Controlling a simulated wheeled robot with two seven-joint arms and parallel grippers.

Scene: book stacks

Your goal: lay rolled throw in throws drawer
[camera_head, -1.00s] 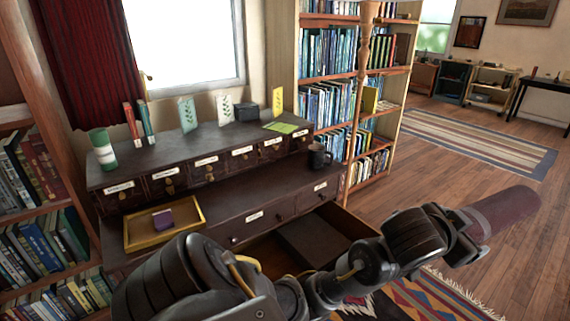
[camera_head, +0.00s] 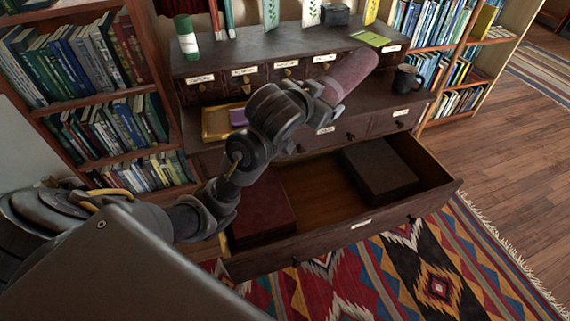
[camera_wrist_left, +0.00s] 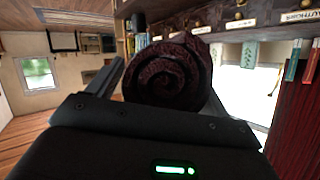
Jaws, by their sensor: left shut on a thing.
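The rolled throw (camera_head: 350,75) is a dark maroon cylinder. My left gripper (camera_head: 318,92) is shut on it and holds it in the air in front of the cabinet, tilted up to the right. In the left wrist view the spiral end of the rolled throw (camera_wrist_left: 168,72) faces the camera between the fingers. The open drawer (camera_head: 330,190) at the bottom of the cabinet holds a dark box (camera_head: 378,172) on the right and a maroon block (camera_head: 258,205) on the left, with bare wood between them. The drawer's label is too small to read. My right gripper is not in view.
A yellow tray (camera_head: 216,122) with a purple item sits on the cabinet's lower ledge, partly behind my arm. A dark mug (camera_head: 407,79) stands to its right. A patterned rug (camera_head: 400,265) lies before the drawer.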

